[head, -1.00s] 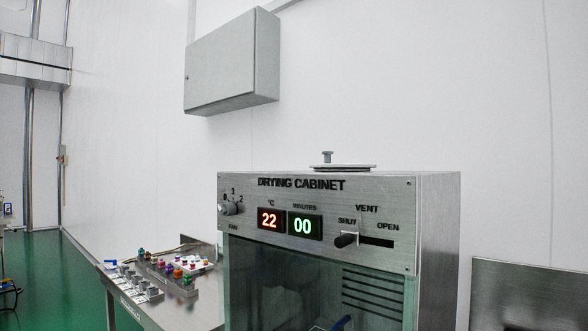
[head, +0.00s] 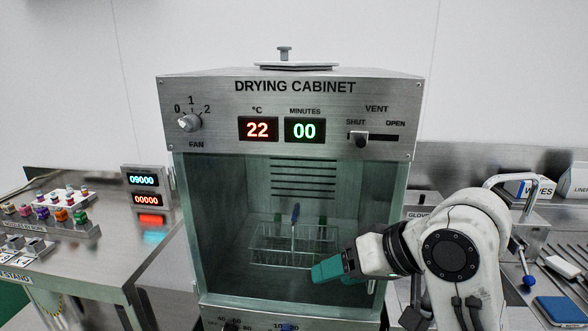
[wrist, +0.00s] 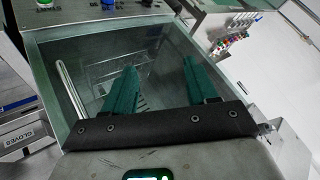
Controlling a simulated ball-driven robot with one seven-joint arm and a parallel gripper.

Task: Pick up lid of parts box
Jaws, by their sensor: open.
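A flat pale plate with an upright knob (head: 284,54) lies on top of the drying cabinet; it looks like a lid, but I cannot tell for certain that it belongs to the parts box. No parts box is clearly identifiable. My gripper (head: 326,270) has teal fingers and is in front of the cabinet's glass front, well below the plate. In the wrist view my gripper (wrist: 160,68) shows its two fingers spread apart with nothing between them, against the glass and the wire basket behind it. The plate is not seen in the wrist view.
The drying cabinet (head: 290,118) stands in the middle, with a wire basket (head: 295,240) holding a blue-handled item inside. A steel bench with colored fittings (head: 60,214) is at left. A right-hand bench holds a box of wipes (head: 530,188) and a blue-ended tool (head: 527,280).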

